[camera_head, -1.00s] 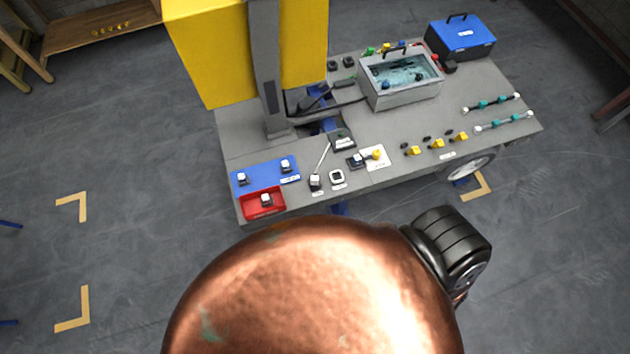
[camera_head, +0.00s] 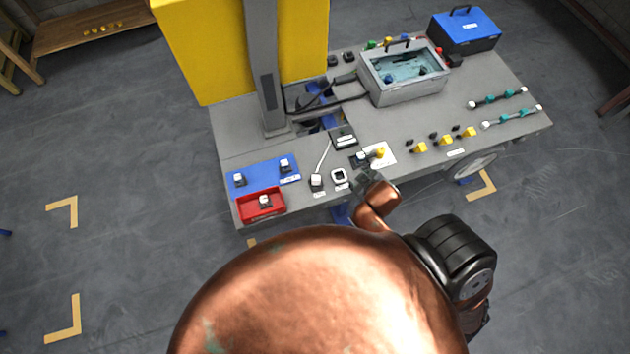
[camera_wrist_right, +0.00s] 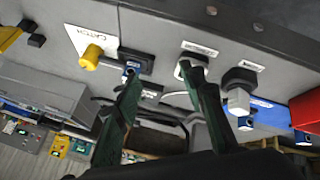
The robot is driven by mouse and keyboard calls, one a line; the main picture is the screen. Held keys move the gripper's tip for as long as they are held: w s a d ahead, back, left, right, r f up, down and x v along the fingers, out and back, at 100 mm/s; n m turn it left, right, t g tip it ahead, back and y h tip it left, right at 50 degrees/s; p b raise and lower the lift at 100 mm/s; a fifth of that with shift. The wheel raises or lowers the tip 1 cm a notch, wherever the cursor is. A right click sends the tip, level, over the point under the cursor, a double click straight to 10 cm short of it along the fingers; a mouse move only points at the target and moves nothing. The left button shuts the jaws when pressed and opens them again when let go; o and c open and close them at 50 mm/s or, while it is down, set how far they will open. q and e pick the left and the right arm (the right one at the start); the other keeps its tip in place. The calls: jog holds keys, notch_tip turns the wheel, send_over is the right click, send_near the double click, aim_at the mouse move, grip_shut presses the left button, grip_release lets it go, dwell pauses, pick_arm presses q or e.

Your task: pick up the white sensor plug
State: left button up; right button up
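A white-topped plug with a black base (camera_head: 317,181) stands at the table's front edge, with a thin white cable running from it toward a black box (camera_head: 343,137). It also shows in the right wrist view (camera_wrist_right: 239,101), right of the fingers. Other white-topped plugs sit on a blue tray (camera_head: 262,168) and in a red bin (camera_head: 250,212); I cannot tell from labels which is the sensor plug. My right gripper (camera_wrist_right: 158,72) is open and empty; in the head view it is over the front edge (camera_head: 368,182), right of the white-framed socket (camera_head: 339,176). My left gripper is out of view.
A yellow plug (camera_head: 380,153) on a white card and several yellow connectors (camera_head: 445,141) lie to the right. A grey open case (camera_head: 402,88) and a blue toolbox (camera_head: 464,32) stand farther back. A grey post (camera_head: 263,70) rises behind the plugs.

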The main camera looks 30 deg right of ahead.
jog(key=w+a+r+n+t+y, duration=0.1)
jog(key=w+a+r+n+t, duration=0.1)
jog(key=w+r+n+t, duration=0.45)
jog(key=w+a+r+n+t, duration=0.2)
jog(key=w+a+r+n, duration=0.1)
jog(key=w+r, duration=0.75)
jog(key=a+r+n+y, duration=0.5)
jog(key=a+n+y, duration=0.1)
jog(key=a+n, duration=0.2)
jog(key=a+r+n+y, duration=0.4)
jog(key=a+n+y, duration=0.2)
jog(key=a+n, duration=0.25)
jog(key=s+a+f+n+g+y, duration=0.2)
jog(key=a+f+n+g, duration=0.15)
jog(key=n, duration=0.25)
jog(key=n+g+h, duration=0.8)
jog(key=n+g, duration=0.1)
jog(key=n, duration=0.3)
send_over(317, 178)
jog(key=s+d, duration=0.1)
notch_tip(317, 178, down, 18)
jog(key=f, duration=0.2)
jog(key=shift+w+d+f+h+b, duration=0.1)
jog(key=shift+d+f+h+b, duration=0.2)
jog(key=shift+b, duration=0.05)
jog(key=shift+x, duration=2.75)
